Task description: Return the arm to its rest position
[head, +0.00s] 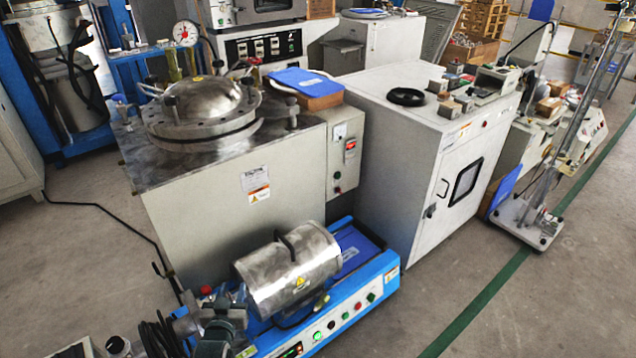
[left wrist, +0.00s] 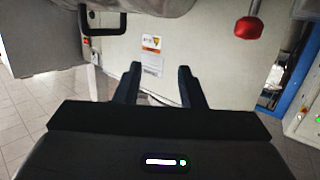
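My left gripper (left wrist: 157,82) shows in the left wrist view as two dark fingers standing well apart. No object is between them; a pale panel with a warning label (left wrist: 151,43) lies beyond. In the head view I cannot clearly pick out the left gripper among the grey parts at the bottom left. My right gripper is in neither view.
The head view shows a grey tank with a round steel lid (head: 205,103), a steel drum (head: 290,268) on a blue machine, and a white cabinet (head: 425,160). Floor is clear at lower right.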

